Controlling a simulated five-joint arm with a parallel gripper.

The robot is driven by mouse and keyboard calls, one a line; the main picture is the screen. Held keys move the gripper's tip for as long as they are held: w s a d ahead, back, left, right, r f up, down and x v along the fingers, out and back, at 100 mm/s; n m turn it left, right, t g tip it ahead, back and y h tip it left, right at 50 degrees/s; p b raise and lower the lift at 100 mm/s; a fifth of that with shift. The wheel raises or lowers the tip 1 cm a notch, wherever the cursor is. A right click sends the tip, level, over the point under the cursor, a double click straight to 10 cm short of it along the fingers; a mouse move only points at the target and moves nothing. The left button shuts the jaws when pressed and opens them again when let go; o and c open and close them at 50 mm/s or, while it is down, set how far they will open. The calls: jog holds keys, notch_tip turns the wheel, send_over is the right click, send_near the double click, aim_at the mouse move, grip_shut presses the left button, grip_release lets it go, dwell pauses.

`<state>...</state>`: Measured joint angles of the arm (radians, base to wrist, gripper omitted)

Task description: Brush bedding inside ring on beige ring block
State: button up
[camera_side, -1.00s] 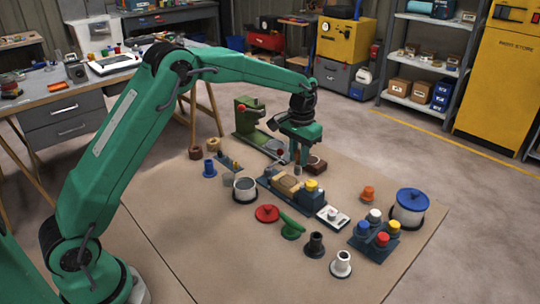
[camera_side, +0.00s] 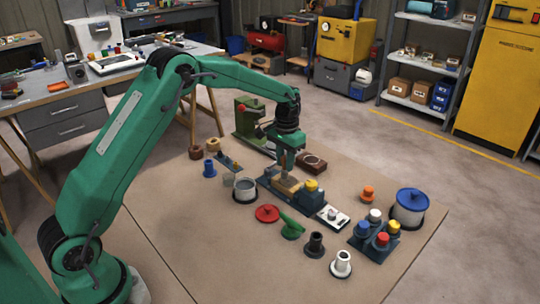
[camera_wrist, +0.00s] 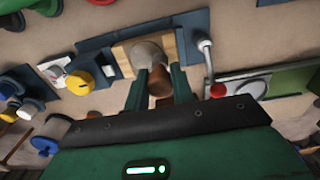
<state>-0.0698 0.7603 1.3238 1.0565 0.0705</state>
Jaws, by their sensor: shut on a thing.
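The beige ring block (camera_side: 289,187) sits on a dark blue base plate on the tan work mat. In the wrist view the block (camera_wrist: 172,45) shows a pale, greyish round area (camera_wrist: 147,52) on its top. My gripper (camera_side: 284,171) is over the block, pointing down. In the wrist view my gripper (camera_wrist: 160,90) is shut on a brown, rounded handle, which appears to be the brush (camera_wrist: 160,80). The brush's lower end is hidden, so I cannot tell whether it touches inside the ring.
A dark brown block (camera_side: 313,163) with a round top feature stands just behind. A green press with a red knob (camera_side: 248,118) stands at the back. A yellow-capped part (camera_side: 311,185) is close on the right. A grey pot (camera_side: 245,189) is left; a red lid (camera_side: 267,213) is in front.

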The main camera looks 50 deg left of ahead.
jog(key=shift+a, duration=0.55)
jog(key=shift+d, duration=3.2)
jog(key=shift+s+a, duration=0.45)
jog(key=shift+a, duration=2.75)
jog(key=shift+d, duration=3.2)
notch_tip(320, 180, up, 8)
